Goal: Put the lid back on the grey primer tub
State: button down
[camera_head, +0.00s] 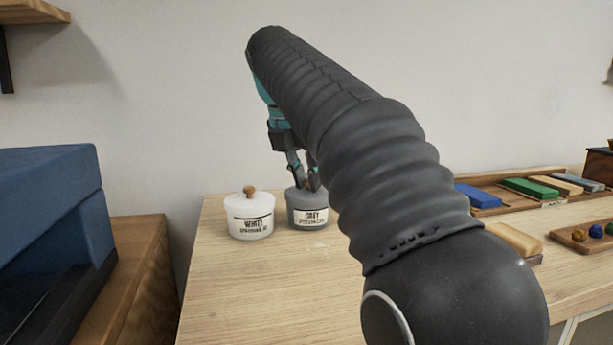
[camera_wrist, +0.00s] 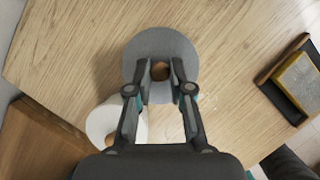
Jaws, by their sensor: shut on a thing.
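The grey primer tub (camera_head: 308,216) stands upright on the wooden table, its label facing the head camera. My gripper (camera_head: 307,184) points down over it, shut on the round wooden knob (camera_wrist: 160,70) of the grey lid (camera_wrist: 160,38). In the wrist view my gripper (camera_wrist: 161,73) has one finger on each side of the knob. The lid is at the tub's top, and I see no clear gap below it. From above, the lid hides the tub's opening. My arm covers part of the tub's right side in the head view.
A white tub (camera_head: 250,218) with a wooden-knobbed lid stands close left of the grey one. Coloured blocks sit in a wooden tray (camera_head: 500,208) at the right. A blue box-like object (camera_head: 55,200) is at far left. The table front is clear.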

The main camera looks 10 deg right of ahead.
jog(key=c, duration=1)
grip_release()
jog(key=shift+o, duration=0.4)
jog(key=o, duration=0.4)
jog(key=shift+o, duration=0.2)
jog(key=shift+r, duration=0.15)
jog(key=shift+r, duration=3.35)
grip_shut()
